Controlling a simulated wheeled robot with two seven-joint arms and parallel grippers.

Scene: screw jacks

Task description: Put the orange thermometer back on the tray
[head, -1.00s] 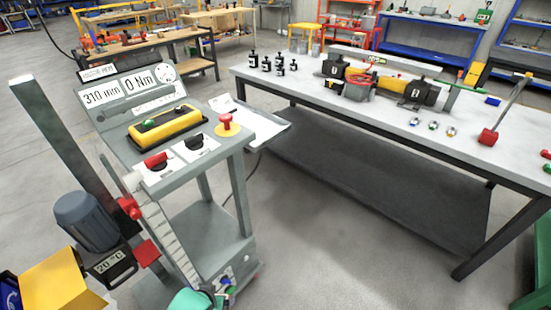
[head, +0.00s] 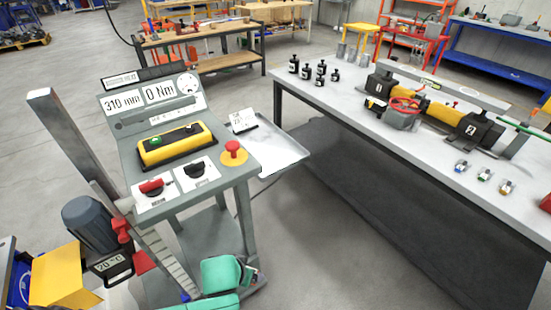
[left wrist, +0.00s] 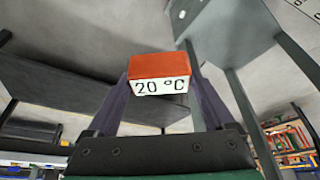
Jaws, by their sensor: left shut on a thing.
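The orange thermometer (left wrist: 160,75) is a small orange block with a white "20 °C" face. In the left wrist view it sits between the dark fingers of my left gripper (left wrist: 160,88), which is shut on it. In the head view the green left gripper (head: 246,273) is low, beside the lower part of the grey console; the thermometer cannot be made out there. The light grey tray (head: 283,155) juts out from the console's right side, above and to the right of the gripper. A small white card (head: 243,121) stands at its back left. My right gripper is not in view.
The console (head: 165,165) has a yellow button box and a red knob. A motor (head: 90,222) and a slanted post stand at its left. A workbench (head: 400,140) with black bottles and a yellow-black jack stands right of the tray. Floor between them is clear.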

